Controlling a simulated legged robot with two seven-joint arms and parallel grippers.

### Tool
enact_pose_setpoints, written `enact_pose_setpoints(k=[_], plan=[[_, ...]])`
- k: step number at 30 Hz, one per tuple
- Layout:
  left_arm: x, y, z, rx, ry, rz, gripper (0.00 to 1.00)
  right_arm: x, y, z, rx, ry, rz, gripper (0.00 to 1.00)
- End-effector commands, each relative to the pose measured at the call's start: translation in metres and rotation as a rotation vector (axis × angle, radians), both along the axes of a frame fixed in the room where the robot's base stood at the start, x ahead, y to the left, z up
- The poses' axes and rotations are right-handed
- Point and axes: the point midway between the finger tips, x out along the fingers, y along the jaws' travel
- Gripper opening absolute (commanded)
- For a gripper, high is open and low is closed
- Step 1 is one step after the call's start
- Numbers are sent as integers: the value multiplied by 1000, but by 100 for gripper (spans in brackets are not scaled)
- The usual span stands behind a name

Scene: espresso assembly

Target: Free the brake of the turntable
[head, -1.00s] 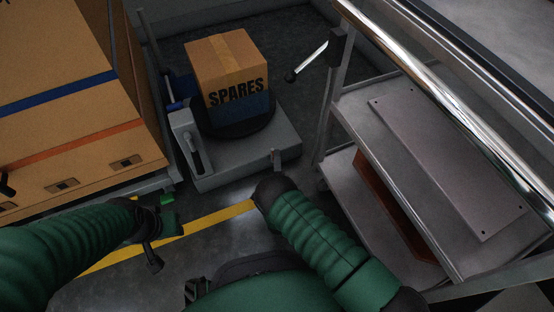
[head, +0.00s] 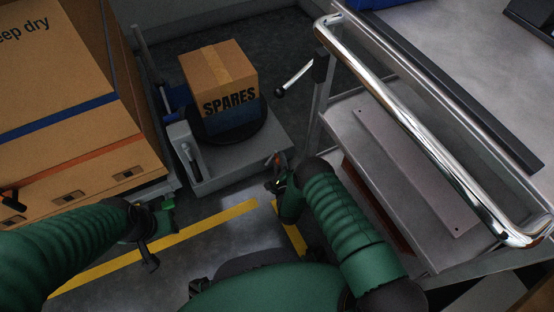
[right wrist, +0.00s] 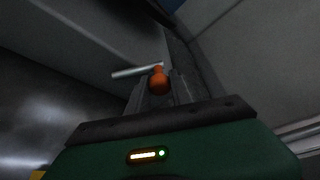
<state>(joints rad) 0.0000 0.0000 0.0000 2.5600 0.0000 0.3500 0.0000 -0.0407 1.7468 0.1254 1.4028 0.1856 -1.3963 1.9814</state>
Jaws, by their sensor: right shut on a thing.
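The turntable is a dark round disc (head: 232,132) on a grey base (head: 240,163), and it carries a cardboard box marked SPARES (head: 220,75). A small orange knob (head: 277,158) shows at the base's front right corner. In the right wrist view the orange knob (right wrist: 158,82) sits between my fingers, with a pale rod (right wrist: 135,71) beside it. My right gripper (head: 277,170) is shut on the orange knob; its fingers partly hide the knob's mount. My left gripper (head: 150,232) is low at the left, away from the turntable; its jaw gap is unclear.
A large cardboard crate (head: 75,130) stands at the left. A metal trolley with a chrome handle (head: 430,120) stands at the right, with a black-knobbed lever (head: 294,78) near its corner. A slotted grey housing (head: 185,150) stands on the base's left. Yellow-lined floor (head: 185,237) lies in front.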

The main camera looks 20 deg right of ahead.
Motion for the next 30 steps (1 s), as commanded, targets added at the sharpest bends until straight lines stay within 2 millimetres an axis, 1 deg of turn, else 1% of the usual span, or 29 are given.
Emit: enact_pose_setpoints(k=[1, 3, 18, 19, 22, 23, 24, 30], plan=[[0, 0, 2, 0, 0, 0, 36, -4, -3, -5, 14, 16, -3, 0], [0, 0, 3, 0, 0, 0, 36, -4, -3, -6, 30, 19, -2, 0], [0, 0, 3, 0, 0, 0, 36, -3, -4, -8, 52, 25, -1, 0], [0, 0, 3, 0, 0, 0, 36, -3, -4, -8, 52, 25, -1, 29], [0, 0, 3, 0, 0, 0, 36, -3, -4, -7, 52, 23, 0, 42], [0, 0, 3, 0, 0, 0, 36, -3, -4, -7, 52, 22, -1, 46], [0, 0, 3, 0, 0, 0, 36, -2, -4, -6, 51, 20, -1, 47], [0, 0, 3, 0, 0, 0, 36, -1, -4, -4, 52, 15, 0, 47]])
